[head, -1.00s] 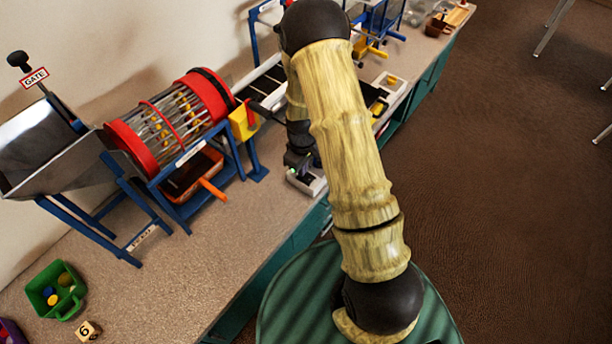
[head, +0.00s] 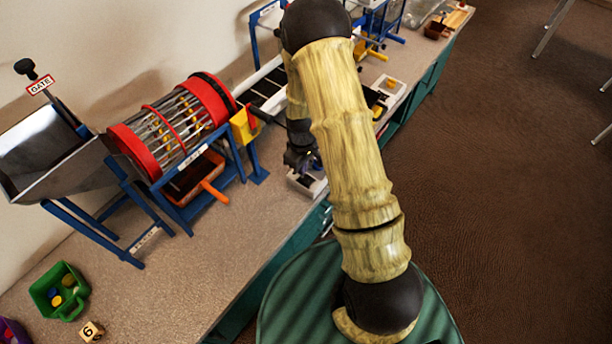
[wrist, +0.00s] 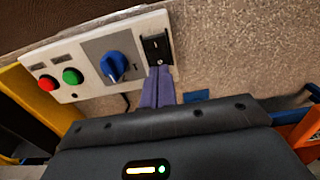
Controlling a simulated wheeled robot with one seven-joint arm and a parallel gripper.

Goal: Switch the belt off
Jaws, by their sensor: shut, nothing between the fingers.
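In the wrist view a pale control panel (wrist: 67,58) carries a red button (wrist: 47,83), a green button (wrist: 72,77), a blue knob (wrist: 114,66) and a black rocker switch (wrist: 156,47). My gripper (wrist: 158,72) is shut and empty. Its fingertips are right at the lower end of the rocker switch; I cannot tell whether they touch it. In the head view the panel (head: 312,186) is mostly hidden under my wrist. The dark belt (head: 268,101) shows partly behind my arm. Whether it runs cannot be told.
A red-ended drum (head: 139,149) and a metal hopper (head: 42,150) with a GATE lever stand left on the bench. An orange-handled tray (head: 190,186) sits beneath the drum. A green bin (head: 60,292) and a numbered block (head: 91,331) lie front left.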

